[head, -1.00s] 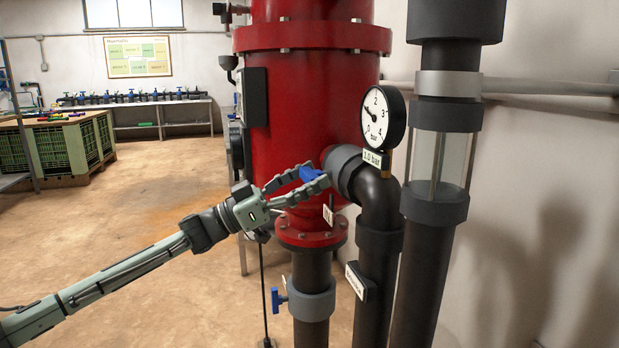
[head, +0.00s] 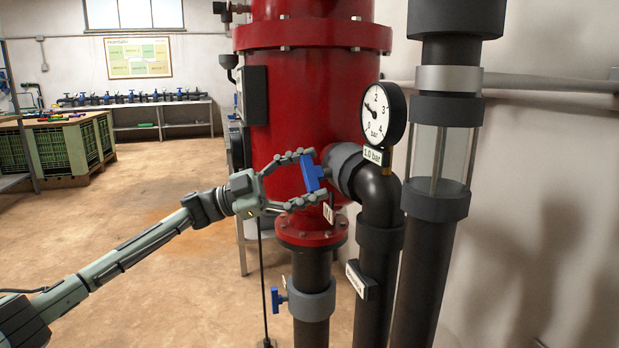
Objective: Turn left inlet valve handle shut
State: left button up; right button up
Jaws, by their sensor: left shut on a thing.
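The blue valve handle (head: 311,173) sits at the grey-collared pipe elbow (head: 374,190) beside the red filter tank (head: 312,110). It now stands nearly upright. My left gripper (head: 315,175) reaches in from the left. Its two jointed fingers are shut on the handle, one at its upper end and one at its lower end. A small white tag (head: 328,213) hangs just below the lower finger and its text is too small to read. My right gripper is not in view.
A pressure gauge (head: 384,116) with a "1.0 bar" label stands close right of the handle. Another small blue handle (head: 278,299) is on the lower pipe. A clear-walled pipe section (head: 440,160) is at the right. Open floor lies to the left.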

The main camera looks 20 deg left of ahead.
pick_arm(q)
jog(key=shift+m+g, duration=0.4)
jog(key=shift+m, duration=0.8)
jog(key=shift+m+g, duration=0.4)
jog(key=shift+m, duration=0.2)
jog(key=m+g+y, duration=0.1)
jog(key=m, duration=0.2)
jog(key=shift+b, duration=0.3)
jog(key=m, duration=0.2)
jog(key=shift+m+g+y, duration=0.3)
jog(key=shift+g, duration=0.1)
jog(key=shift+m+g+y, duration=0.3)
jog(key=shift+m+y, duration=0.2)
jog(key=shift+m, duration=0.6)
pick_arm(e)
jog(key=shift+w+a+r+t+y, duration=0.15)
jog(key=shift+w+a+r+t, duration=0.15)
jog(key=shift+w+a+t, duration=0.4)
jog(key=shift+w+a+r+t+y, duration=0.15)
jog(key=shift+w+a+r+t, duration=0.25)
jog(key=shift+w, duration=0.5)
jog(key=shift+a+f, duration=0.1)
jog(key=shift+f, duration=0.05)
pick_arm(q)
jog(key=o, duration=1.1)
jog(key=shift+d, duration=0.1)
jog(key=shift+o, duration=0.3)
